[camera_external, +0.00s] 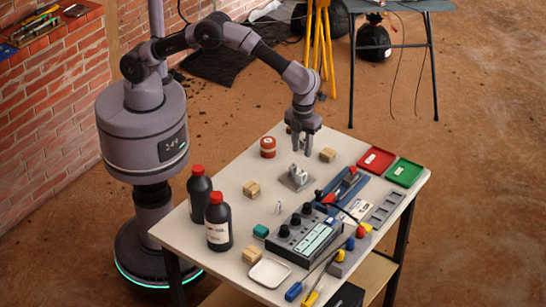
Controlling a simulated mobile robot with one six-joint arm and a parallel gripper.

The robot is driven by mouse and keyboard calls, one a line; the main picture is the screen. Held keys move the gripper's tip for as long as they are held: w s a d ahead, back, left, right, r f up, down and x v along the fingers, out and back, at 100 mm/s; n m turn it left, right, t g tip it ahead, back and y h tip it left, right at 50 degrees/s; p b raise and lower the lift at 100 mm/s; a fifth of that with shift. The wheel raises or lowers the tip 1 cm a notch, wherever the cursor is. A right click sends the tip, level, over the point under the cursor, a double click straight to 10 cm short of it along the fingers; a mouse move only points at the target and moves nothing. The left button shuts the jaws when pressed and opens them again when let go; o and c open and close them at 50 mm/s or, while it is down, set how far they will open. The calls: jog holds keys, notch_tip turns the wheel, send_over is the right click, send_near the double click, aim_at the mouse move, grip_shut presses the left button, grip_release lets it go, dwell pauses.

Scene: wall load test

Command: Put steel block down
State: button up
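My gripper (302,149) points down over the back half of the table, with its two fingers apart and nothing visible between them. A small light-grey metal piece (298,172) stands on a flat grey square plate (291,184) just below and slightly left of the fingertips. It looks like the steel block, but it is too small to be sure. A gap shows between the fingertips and this piece.
A red-brown round tin (268,147) and wooden blocks (328,155) stand close to the gripper. Two black bottles (218,222) stand at left. A control box (303,233), tools, and red (376,161) and green (404,172) trays crowd the right side. A white dish (269,273) lies in front.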

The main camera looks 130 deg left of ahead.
jog(key=s+d+r+n+t+y, duration=0.1)
jog(key=s+d+r+n+t, duration=0.2)
jog(key=s+r, duration=0.65)
jog(key=s+d+r+n, duration=0.35)
jog(key=s+r, duration=0.35)
jog(key=r, duration=0.6)
jog(key=s+d+f+n+t+y+b, duration=0.1)
jog(key=s+n, duration=0.6)
jog(key=s, duration=1.2)
jog(key=shift+d+f+t+b, duration=0.45)
jog(key=shift+f+t, duration=0.45)
jog(key=shift+f, duration=0.2)
notch_tip(320, 180, down, 12)
jog(key=b, duration=1.2)
